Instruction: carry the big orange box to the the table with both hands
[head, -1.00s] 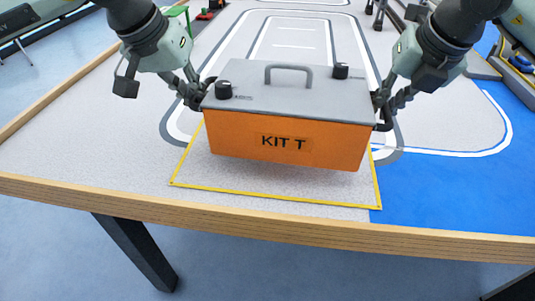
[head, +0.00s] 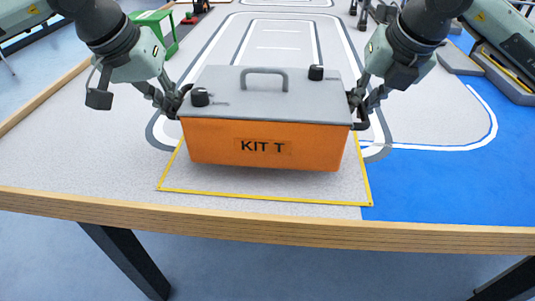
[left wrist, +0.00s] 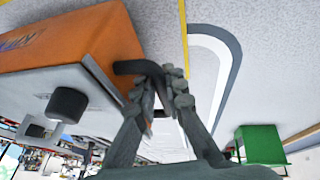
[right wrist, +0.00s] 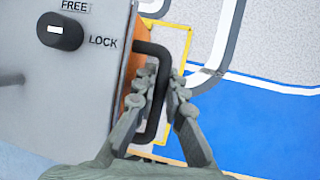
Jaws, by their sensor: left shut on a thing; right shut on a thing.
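My left gripper (head: 178,100) is shut on the black side handle at the box's left end, also seen in the left wrist view (left wrist: 140,68). My right gripper (head: 358,108) is shut on the handle (right wrist: 153,105) at the right end. A knob (right wrist: 60,31) beside "FREE" and "LOCK" shows in the right wrist view.
A green object (head: 158,30) stands at the back left of the table. A blue area (head: 460,170) with white road lines covers the table's right. Grey machine parts (head: 505,70) lie at the far right. The track surface behind the box looks clear.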

